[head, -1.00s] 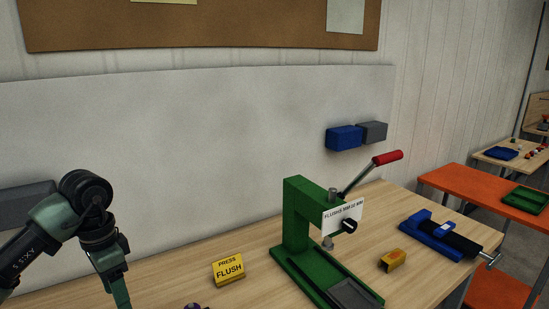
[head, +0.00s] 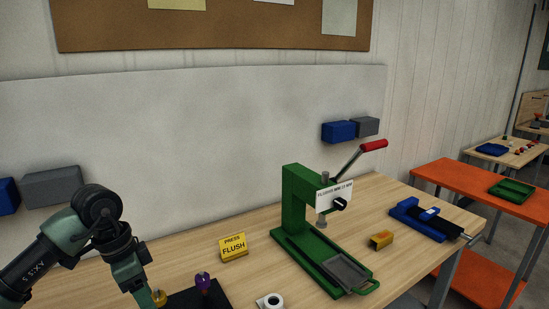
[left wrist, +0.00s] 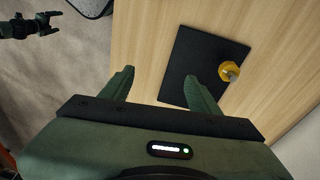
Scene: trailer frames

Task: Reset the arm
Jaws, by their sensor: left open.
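My left arm comes in at the lower left of the head view and bends down at its wrist. Its gripper is mostly cut off at the bottom edge there. In the left wrist view my left gripper (left wrist: 160,84) is open and empty, its fingers wide apart above the table and the edge of a black mat (left wrist: 185,65). A round yellow piece (left wrist: 230,71) stands at the mat's right side, apart from the fingers. My right gripper (left wrist: 50,23) shows small at the top left of that view, over the floor, with its jaws apart.
A green press (head: 300,210) with a red-tipped lever stands on the wooden table. Around it are a yellow sign (head: 233,247), a yellow block (head: 380,240), a blue vise (head: 425,217), a white ring (head: 270,301) and a purple piece (head: 203,281).

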